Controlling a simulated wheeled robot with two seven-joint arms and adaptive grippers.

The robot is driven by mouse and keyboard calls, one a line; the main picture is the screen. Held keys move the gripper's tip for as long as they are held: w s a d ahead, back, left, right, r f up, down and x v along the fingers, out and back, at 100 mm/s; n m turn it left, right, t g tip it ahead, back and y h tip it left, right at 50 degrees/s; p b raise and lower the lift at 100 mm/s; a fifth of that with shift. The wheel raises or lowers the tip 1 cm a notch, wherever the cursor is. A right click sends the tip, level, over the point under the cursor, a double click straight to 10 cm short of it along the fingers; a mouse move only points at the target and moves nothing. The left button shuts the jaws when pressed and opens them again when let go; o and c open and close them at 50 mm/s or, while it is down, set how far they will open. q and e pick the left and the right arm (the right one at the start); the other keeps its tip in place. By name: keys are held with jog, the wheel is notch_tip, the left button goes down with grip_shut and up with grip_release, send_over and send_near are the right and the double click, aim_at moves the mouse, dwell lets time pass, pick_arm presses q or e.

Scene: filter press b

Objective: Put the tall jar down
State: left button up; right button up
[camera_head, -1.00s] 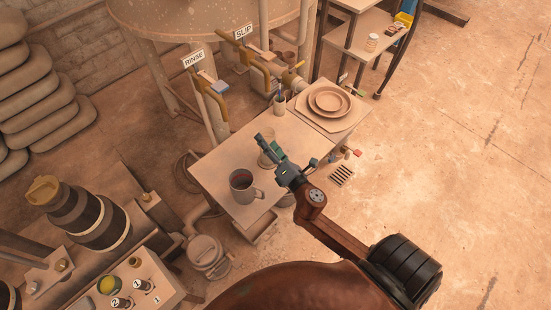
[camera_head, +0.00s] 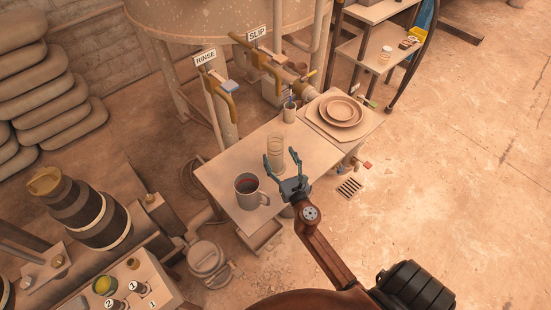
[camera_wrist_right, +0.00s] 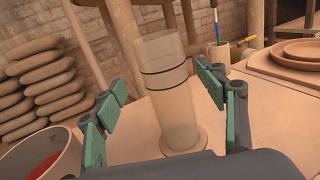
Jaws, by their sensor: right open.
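The tall jar (camera_head: 275,147) is a clear cylinder that stands upright on the light table, beyond the mug. In the right wrist view the jar (camera_wrist_right: 164,95) shows two dark rings and a round base on the tabletop. My right gripper (camera_head: 281,158) is open, on the near side of the jar. In the right wrist view its two green-padded fingers (camera_wrist_right: 162,90) are spread to either side of the jar, with gaps visible between pads and glass. My left gripper is not in view.
A grey mug (camera_head: 248,190) with red contents stands near the table's front left. A small cup with brushes (camera_head: 290,112) and stacked plates (camera_head: 341,110) are at the back right. RINSE (camera_head: 205,57) and SLIP (camera_head: 257,34) taps rise behind the table.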

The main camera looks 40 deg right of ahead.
jog(key=x, duration=0.3)
jog(key=b+x, duration=0.1)
jog(key=x, duration=0.1)
jog(key=shift+d+f, duration=0.3)
jog(key=shift+w, duration=0.25)
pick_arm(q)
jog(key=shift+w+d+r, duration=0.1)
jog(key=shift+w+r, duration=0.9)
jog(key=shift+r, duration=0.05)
pick_arm(e)
jog(key=shift+c, duration=0.4)
jog(key=c, duration=1.6)
jog(key=shift+r, duration=0.1)
grip_shut()
jog(key=shift+r, duration=0.1)
